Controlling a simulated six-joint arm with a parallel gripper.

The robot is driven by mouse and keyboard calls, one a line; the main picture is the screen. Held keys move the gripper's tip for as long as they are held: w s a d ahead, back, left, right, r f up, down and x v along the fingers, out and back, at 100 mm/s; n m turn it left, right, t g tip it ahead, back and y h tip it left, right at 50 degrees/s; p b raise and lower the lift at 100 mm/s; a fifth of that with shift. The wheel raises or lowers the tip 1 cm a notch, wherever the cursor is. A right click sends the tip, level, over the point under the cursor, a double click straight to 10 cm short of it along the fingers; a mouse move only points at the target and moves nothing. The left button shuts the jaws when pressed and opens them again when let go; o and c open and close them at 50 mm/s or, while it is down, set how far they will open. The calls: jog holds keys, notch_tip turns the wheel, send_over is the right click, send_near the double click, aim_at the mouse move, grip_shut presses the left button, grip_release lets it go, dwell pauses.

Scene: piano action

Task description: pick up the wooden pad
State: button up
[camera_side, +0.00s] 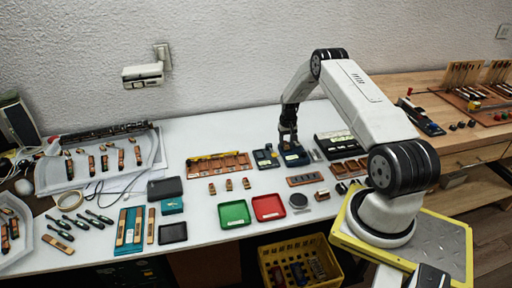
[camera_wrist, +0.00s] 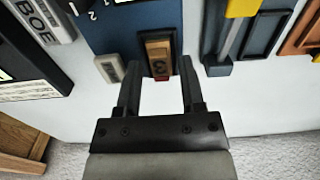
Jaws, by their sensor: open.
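The wooden pad (camera_wrist: 158,50) is a small orange-brown block with a dark mark and a red lower end. It sits in a dark slot of a blue tray (camera_wrist: 110,30). My gripper (camera_wrist: 160,66) is open, with one finger on each side of the pad in the wrist view. I see gaps between pad and fingers, and I cannot tell how high the fingertips are above the tray. In the side view my gripper (camera_side: 289,142) points down over the blue tray (camera_side: 294,160). The pad is hidden there.
A second blue tray (camera_side: 265,159) stands close on the left. A black-and-white box (camera_side: 335,145) is on the right. Red (camera_side: 268,208) and green (camera_side: 234,214) trays lie in front. A wooden rack (camera_side: 219,165) stands further left. White table shows between them.

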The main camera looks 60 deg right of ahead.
jog(key=shift+f, duration=0.35)
grip_shut()
jog(key=shift+r, duration=0.2)
dwell(0.3)
